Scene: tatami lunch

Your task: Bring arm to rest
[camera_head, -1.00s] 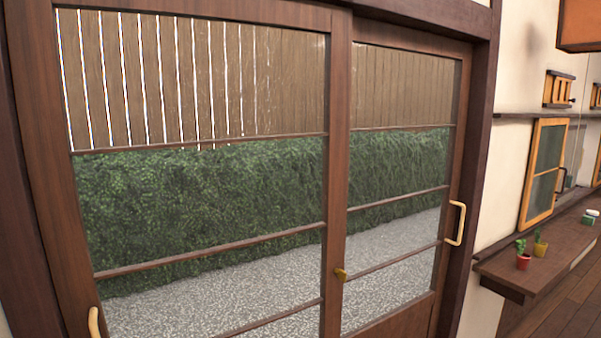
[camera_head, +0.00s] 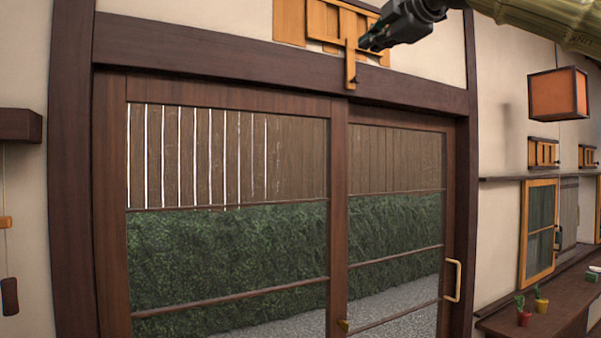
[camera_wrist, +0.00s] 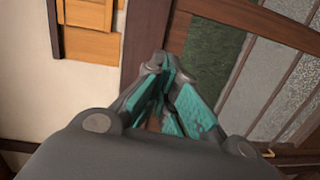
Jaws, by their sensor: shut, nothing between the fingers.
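My gripper (camera_head: 366,44) shows at the top of the head view, dark and pointing left, with my arm running off to the upper right. It appears in front of the wooden lattice above the sliding doors. In the wrist view my gripper (camera_wrist: 163,68) has its teal-padded fingers meeting at the tips, shut and empty. Beyond the fingers are the dark door frame and the glass. No object is held.
Glazed sliding doors (camera_head: 337,200) fill the middle, with a pale handle (camera_head: 453,281) on the right. An orange lamp (camera_head: 558,94) hangs at right. A shelf (camera_head: 497,322) holds a red pot (camera_head: 523,318) and a yellow pot (camera_head: 541,304). A dark wall block (camera_head: 20,125) juts out at left.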

